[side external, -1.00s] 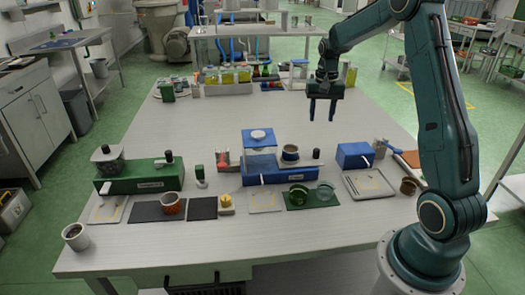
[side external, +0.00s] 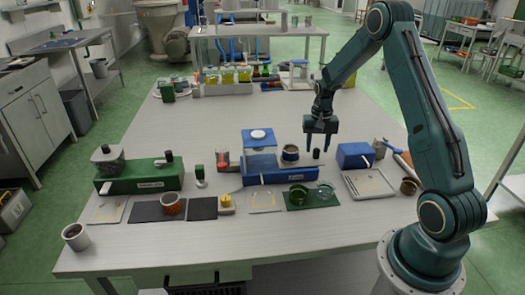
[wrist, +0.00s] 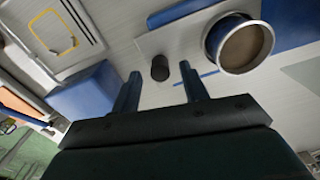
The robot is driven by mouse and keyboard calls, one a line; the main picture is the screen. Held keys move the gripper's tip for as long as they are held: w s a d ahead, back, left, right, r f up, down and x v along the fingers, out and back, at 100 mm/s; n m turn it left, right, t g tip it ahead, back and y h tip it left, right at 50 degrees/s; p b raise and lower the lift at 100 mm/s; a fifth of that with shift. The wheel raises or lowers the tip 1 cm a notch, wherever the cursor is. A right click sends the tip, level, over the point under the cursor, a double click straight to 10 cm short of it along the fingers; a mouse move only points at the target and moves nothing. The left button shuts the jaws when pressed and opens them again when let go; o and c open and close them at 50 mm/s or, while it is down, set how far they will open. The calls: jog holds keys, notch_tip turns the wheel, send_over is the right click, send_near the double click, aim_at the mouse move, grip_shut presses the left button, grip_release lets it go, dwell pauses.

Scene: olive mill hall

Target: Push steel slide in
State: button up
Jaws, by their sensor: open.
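The steel slide (wrist: 180,42) is a pale metal plate sticking out from the right end of the blue machine (side external: 262,172). A black knob (side external: 316,153) stands upright near its outer end; the knob also shows in the wrist view (wrist: 160,68). A steel cup (wrist: 238,47) with brown contents sits on the slide at the machine side; it also shows in the side view (side external: 290,154). My gripper (side external: 317,150) is open and points down over the knob. In the wrist view the knob appears between the fingertips, and contact is not visible.
A blue box (side external: 354,155) and a tray (side external: 368,183) stand to the right.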

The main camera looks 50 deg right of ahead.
aim_at(295, 150)
jog(key=shift+f, duration=0.9)
grip_shut()
jog(key=shift+w+a, duration=2.7)
jog(key=shift+w, duration=0.05)
grip_release()
jog(key=shift+r, duration=0.1)
notch_tip(295, 150, up, 14)
